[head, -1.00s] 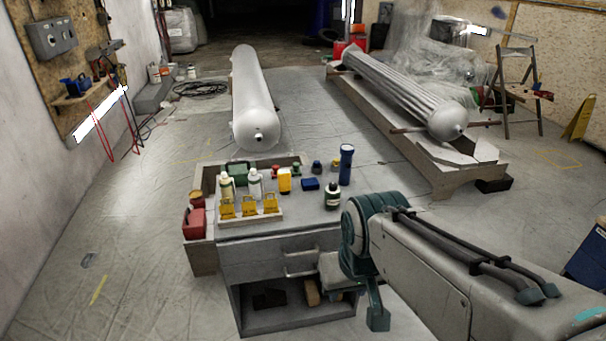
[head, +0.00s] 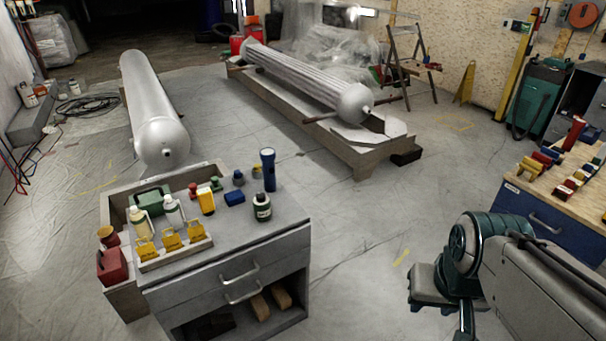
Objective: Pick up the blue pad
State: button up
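A small blue block (head: 235,198), which looks like the blue pad, lies on the grey cabinet top (head: 250,235). It sits between a yellow item (head: 206,202) on its left and a dark green bottle (head: 262,207) on its right. A tall blue flashlight (head: 268,170) stands behind it to the right. My gripper (head: 466,322) is at the lower right, well apart from the cabinet over the floor. Only a teal part of it shows at the bottom edge, and its fingers cannot be made out.
A workbench (head: 560,195) with colored items is at the right. A wooden stand (head: 345,150) holding a metal cylinder lies behind. Open floor (head: 370,235) separates cabinet and workbench.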

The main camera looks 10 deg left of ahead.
aim_at(234, 198)
jog(key=z, duration=0.25)
jog(key=i, duration=3.1)
jog(key=u, duration=3.6)
jog(key=i, duration=0.45)
jog(key=z, duration=0.15)
